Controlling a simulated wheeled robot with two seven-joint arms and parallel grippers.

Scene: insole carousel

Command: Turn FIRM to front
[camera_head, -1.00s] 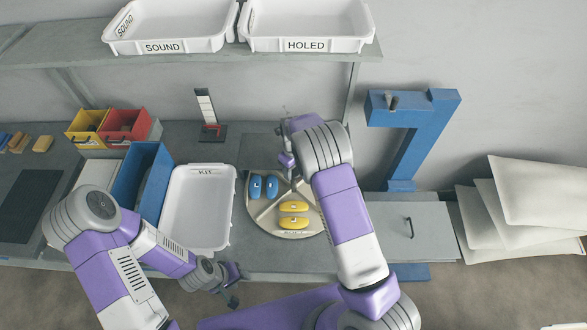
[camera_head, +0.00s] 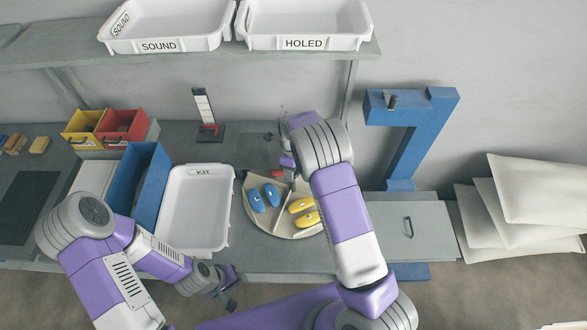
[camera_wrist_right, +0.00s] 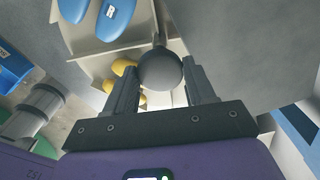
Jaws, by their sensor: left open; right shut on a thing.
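The round cream carousel (camera_head: 268,229) stands on the bench, divided into sections. Two blue insoles (camera_head: 264,197) lie at its left, and yellow insoles (camera_head: 303,212) lie at its front right, partly hidden by my right arm. A small red piece (camera_head: 277,173) shows at the back. No FIRM lettering is legible. My right gripper (camera_head: 287,160) is over the back of the carousel. In the right wrist view it is shut on a dark round knob (camera_wrist_right: 160,69), one finger at each side. My left gripper (camera_head: 233,289) is open and empty in front of the bench edge.
A white KIT tray (camera_head: 196,243) stands left of the carousel, with a blue bin (camera_head: 148,190) beside it. A blue press-like frame (camera_head: 412,135) stands at the right. White SOUND (camera_head: 165,45) and HOLED (camera_head: 305,43) trays sit on the shelf above.

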